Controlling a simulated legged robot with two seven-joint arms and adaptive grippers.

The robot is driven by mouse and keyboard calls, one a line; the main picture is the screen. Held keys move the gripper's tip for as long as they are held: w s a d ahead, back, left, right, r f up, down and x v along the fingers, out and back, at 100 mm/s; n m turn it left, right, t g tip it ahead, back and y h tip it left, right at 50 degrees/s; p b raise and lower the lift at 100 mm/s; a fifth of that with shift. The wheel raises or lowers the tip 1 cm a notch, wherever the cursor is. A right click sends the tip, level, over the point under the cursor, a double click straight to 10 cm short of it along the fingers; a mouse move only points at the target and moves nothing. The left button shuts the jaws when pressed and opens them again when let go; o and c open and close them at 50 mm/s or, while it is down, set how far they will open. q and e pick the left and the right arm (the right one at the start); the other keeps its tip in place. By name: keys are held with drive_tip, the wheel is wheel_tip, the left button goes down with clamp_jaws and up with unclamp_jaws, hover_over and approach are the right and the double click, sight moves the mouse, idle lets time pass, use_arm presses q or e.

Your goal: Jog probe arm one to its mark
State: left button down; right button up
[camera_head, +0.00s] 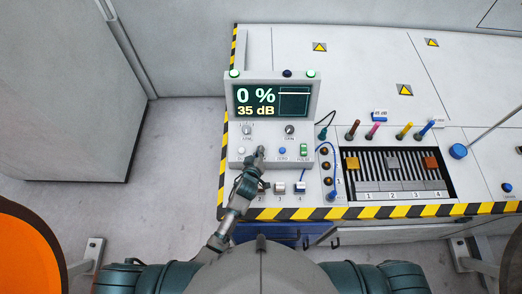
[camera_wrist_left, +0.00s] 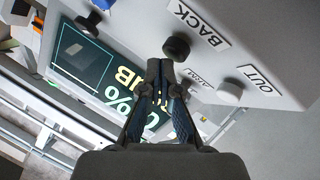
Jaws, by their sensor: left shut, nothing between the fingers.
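The grey control console (camera_head: 270,134) has a screen (camera_head: 270,100) that reads "0 %" and "35 dB". My left gripper (camera_head: 261,151) is over the button row below the screen, fingers together and empty. In the left wrist view its fingertips (camera_wrist_left: 159,66) are close to a black button (camera_wrist_left: 176,47) beside the label "BACK"; I cannot tell whether they touch. A white button (camera_wrist_left: 230,92) by the label "OUT" is to the right; a label between them seems to read "ARM". I cannot tell which part is probe arm one. My right gripper is not in view.
A striped bed (camera_head: 378,157) with numbered keys and small blocks is right of the console. Several coloured handles stand behind it, including a pink one (camera_head: 373,131). A blue cable (camera_head: 331,157) hangs at the console's right side. A blue knob (camera_head: 458,151) is farther right.

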use_arm(q)
drive_tip(key=shift+w+f+b, duration=0.2)
drive_tip(key=shift+f+b, duration=0.2)
drive_tip(key=shift+f, duration=0.05)
idle(0.7)
drive_tip(key=shift+r, duration=0.1)
idle(3.8)
drive_tip(key=shift+s+r+p, duration=0.4)
drive_tip(key=shift+r+p, duration=0.35)
drive_tip(key=shift+p, duration=0.25)
drive_tip(key=r+p, duration=0.1)
drive_tip(key=s+r+p, duration=0.1)
drive_tip(key=r+p, duration=0.1)
drive_tip(key=s+r+p, duration=0.1)
drive_tip(key=p, duration=0.1)
drive_tip(key=shift+s+r, duration=0.1)
drive_tip(key=shift+r, duration=0.2)
idle(1.2)
